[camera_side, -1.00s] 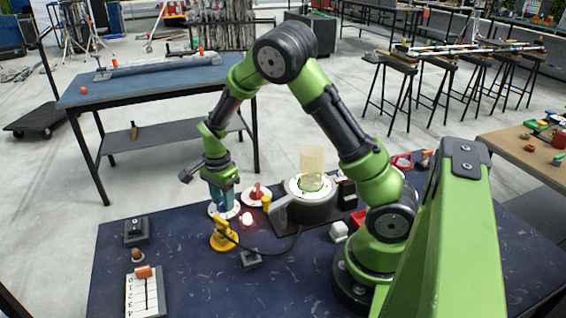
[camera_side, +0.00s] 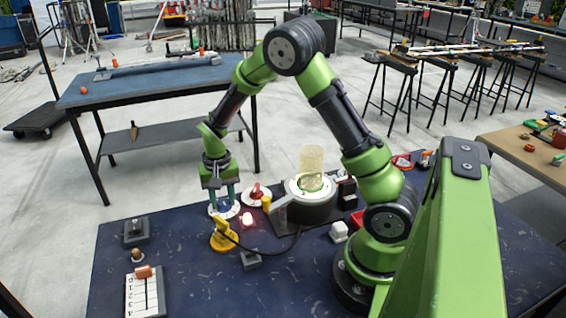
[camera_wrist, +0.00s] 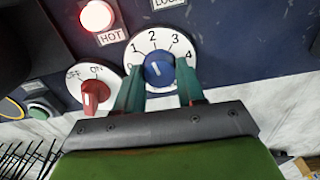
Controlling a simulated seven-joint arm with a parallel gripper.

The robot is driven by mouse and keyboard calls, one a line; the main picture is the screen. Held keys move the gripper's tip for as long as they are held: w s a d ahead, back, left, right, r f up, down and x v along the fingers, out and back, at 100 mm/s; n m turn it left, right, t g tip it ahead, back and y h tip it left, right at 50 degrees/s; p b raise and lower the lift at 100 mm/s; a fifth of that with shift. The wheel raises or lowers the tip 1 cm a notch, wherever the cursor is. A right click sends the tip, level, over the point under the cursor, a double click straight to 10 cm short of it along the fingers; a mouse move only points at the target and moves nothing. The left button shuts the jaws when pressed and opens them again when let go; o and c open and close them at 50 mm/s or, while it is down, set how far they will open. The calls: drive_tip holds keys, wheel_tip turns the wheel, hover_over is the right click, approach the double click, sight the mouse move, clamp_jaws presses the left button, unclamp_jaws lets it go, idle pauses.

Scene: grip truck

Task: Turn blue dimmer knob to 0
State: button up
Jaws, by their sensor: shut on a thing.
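The blue dimmer knob (camera_wrist: 158,70) sits in the middle of a white round dial (camera_wrist: 150,39) numbered around its edge in the wrist view. Its pale mark points roughly up in that view; the exact number it meets is hard to tell. My gripper (camera_wrist: 160,90) has one teal finger on each side of the knob and is shut on it. The fingers partly hide the knob there.
A red ON/OFF knob (camera_wrist: 95,92) on a white plate is beside the dial, with a lit HOT lamp (camera_wrist: 97,16) near it. A yellow piece (camera_side: 222,238) stands in front of the dial. A round device with a yellowish cylinder (camera_side: 311,160) stands to the right.

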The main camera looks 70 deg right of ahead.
sight(223, 201)
drive_tip(key=n, duration=0.7)
drive_tip(key=shift+r, duration=0.1)
drive_tip(key=n, duration=0.6)
drive_tip(key=shift+n, duration=0.4)
drive_tip(key=o, duration=1)
drive_tip(key=shift+o, duration=0.2)
wheel_tip(223, 201, up, 17)
